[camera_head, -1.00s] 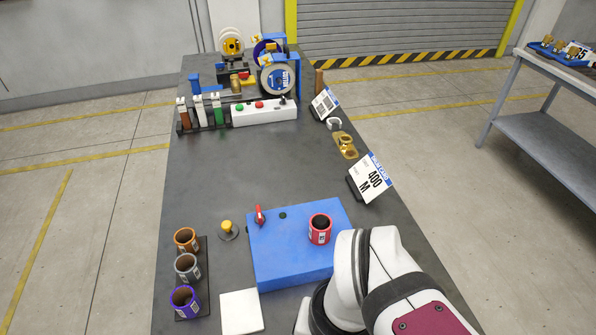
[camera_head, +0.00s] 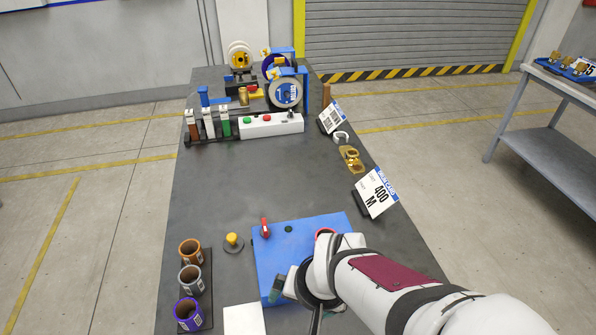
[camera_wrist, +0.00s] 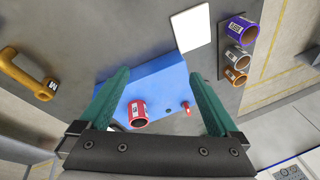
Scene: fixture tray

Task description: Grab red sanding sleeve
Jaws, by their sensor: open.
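The red sanding sleeve (camera_wrist: 138,113) stands on the blue fixture block (camera_wrist: 165,75). In the head view only a sliver of the sleeve's red rim (camera_head: 325,232) shows; my arm hides the rest. The blue block (camera_head: 270,262) is partly covered by my arm there too. My gripper (camera_wrist: 158,98) is open, with green fingers spread wide above the block. In the wrist view the sleeve lies between the fingers, nearer the left one, and nothing is held. A small red lever (camera_head: 265,228) stands on the block's far left corner.
Orange (camera_head: 190,252), grey (camera_head: 190,280) and purple (camera_head: 187,314) sleeves stand on a dark strip at left. A yellow knob (camera_head: 233,241) is beside the block. A white pad (camera_head: 243,320) lies in front. A 400 M sign (camera_head: 377,193) stands at right. The table's middle is clear.

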